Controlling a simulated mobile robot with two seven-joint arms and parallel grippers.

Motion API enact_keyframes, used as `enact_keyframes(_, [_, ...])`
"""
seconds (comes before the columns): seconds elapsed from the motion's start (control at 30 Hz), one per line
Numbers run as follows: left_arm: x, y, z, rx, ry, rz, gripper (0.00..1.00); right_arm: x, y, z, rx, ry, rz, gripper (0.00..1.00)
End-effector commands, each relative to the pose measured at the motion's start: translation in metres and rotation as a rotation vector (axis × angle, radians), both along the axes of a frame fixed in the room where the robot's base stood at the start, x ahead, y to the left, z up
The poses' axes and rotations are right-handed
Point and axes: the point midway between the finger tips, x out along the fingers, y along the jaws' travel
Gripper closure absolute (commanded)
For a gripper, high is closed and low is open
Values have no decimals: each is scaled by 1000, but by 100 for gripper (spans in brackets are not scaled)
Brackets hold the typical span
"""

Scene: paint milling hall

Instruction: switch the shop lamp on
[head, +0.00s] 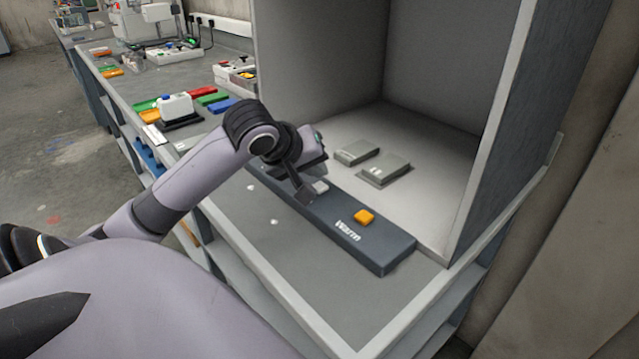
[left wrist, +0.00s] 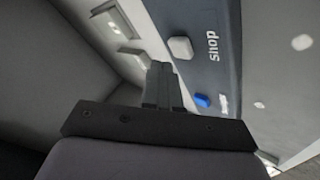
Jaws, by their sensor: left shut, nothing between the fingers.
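The dark blue-grey switch panel (head: 390,252) lies along the front of the open booth. Its orange button (head: 364,216) is beside the word "Warm". A pale grey button (head: 320,187) sits farther along. In the left wrist view this pale button (left wrist: 180,48) has the word "shop" beside it. A blue button (left wrist: 202,100) is farther along the panel there, its label partly readable; my arm hides it in the head view. My left gripper (head: 306,194) is shut and empty, pointing down close to the pale button. Whether it touches cannot be told. My right gripper is out of view.
The grey booth (head: 430,140) has walls around the panel's far side. Two flat grey blocks (head: 384,169) lie on its floor.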

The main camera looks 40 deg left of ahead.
Motion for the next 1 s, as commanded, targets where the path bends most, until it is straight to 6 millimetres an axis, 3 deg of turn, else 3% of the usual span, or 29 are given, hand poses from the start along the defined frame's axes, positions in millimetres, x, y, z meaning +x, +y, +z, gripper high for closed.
enact_keyframes(1.0, [0,0,-9,0,0,0,100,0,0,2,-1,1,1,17])
